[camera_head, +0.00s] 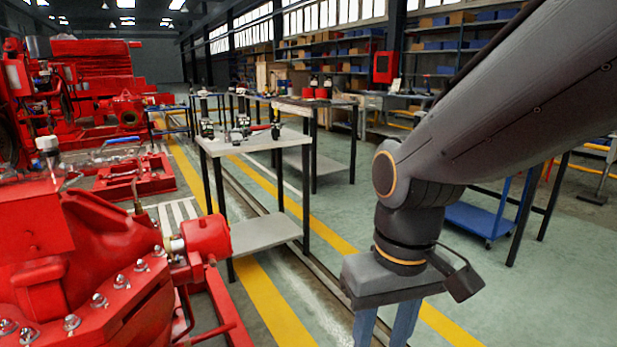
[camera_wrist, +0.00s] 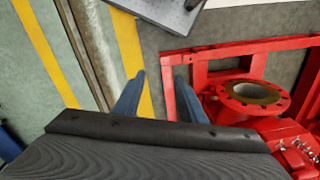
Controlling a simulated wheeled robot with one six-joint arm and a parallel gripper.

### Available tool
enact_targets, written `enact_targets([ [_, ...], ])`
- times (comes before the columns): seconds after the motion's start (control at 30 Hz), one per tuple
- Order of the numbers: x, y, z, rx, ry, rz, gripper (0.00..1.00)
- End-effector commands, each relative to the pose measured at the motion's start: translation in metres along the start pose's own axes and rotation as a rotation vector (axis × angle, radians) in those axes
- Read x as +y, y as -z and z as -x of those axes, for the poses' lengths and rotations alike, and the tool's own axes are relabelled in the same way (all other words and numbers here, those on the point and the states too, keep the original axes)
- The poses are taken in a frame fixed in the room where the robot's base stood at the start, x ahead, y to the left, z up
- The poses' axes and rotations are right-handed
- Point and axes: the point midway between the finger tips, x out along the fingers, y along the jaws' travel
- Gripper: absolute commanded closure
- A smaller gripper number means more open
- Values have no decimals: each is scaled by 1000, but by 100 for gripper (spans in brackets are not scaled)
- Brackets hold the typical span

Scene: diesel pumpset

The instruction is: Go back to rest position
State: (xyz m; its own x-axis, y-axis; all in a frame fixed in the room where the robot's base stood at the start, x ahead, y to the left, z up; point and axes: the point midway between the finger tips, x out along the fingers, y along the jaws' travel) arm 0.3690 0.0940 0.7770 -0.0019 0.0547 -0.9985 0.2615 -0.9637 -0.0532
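My gripper (camera_head: 385,325) hangs at the end of my arm in the lower middle of the head view, pointing down over the floor. Its two blue-grey fingers are cut off by the bottom edge there. In the wrist view the fingers (camera_wrist: 160,92) stand apart with a gap between them and nothing held. They show over the yellow floor line and the edge of a red frame.
The red pumpset (camera_head: 80,250) fills the lower left. A grey two-level table (camera_head: 255,142) with parts on it stands beyond, left of my gripper. A blue cart (camera_head: 480,222) stands behind my arm. The red flange (camera_wrist: 250,95) lies right of the fingers.

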Motion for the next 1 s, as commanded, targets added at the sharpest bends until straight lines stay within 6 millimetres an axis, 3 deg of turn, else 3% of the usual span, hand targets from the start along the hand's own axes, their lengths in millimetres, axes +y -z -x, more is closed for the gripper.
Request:
enact_targets([
  [0.5, 27, -3, 49, -2, -21, -106, 63],
  [0.8, 59, -14, 91, -4, -40, -208, 63],
  [1.0, 75, -21, 107, -6, -47, -256, 63],
])
